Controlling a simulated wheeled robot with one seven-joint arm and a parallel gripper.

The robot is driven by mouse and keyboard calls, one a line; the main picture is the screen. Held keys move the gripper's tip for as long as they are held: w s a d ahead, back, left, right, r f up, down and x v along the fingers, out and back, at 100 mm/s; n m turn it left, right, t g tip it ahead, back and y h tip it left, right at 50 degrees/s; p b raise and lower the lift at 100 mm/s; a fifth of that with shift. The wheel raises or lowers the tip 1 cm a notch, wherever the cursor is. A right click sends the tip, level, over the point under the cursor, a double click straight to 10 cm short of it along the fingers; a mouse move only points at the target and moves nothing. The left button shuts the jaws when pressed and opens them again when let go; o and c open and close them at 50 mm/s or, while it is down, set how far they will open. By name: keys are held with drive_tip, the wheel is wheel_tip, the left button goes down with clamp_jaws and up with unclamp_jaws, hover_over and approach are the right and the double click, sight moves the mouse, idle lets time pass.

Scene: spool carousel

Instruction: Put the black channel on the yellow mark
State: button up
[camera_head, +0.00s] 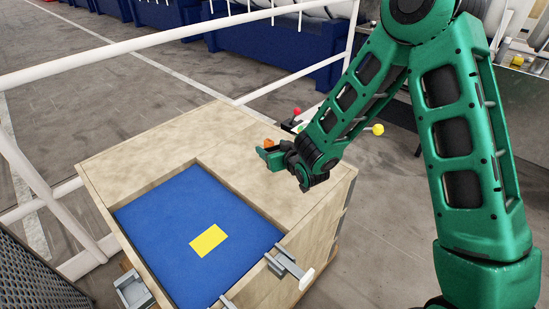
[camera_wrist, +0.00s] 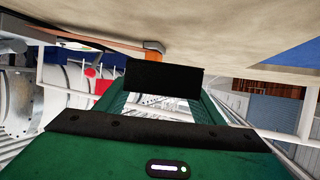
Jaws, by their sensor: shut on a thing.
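A flat yellow mark (camera_head: 208,240) lies bare on the blue floor (camera_head: 160,215) of a recess in a wooden box top. My gripper (camera_head: 270,154) is over the far right part of the wooden top, behind and to the right of the mark. It is shut on a dark piece, which I take to be the black channel (camera_wrist: 163,78), a plain black block in the middle of the wrist view. In the head view the piece cannot be told apart from the dark gripper parts.
The wooden top (camera_head: 150,145) surrounds the recess. Grey metal fittings (camera_head: 285,262) sit on its near right edge. A small orange thing (camera_head: 269,142) shows just behind my gripper. White rails (camera_head: 110,50) run behind and left of the box. The recess is clear.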

drive_tip(key=shift+w+d+f, duration=0.35)
drive_tip(key=shift+w, duration=0.15)
drive_tip(key=shift+f, duration=2)
drive_tip(key=o, duration=1.1)
drive_tip(key=shift+c, duration=0.2)
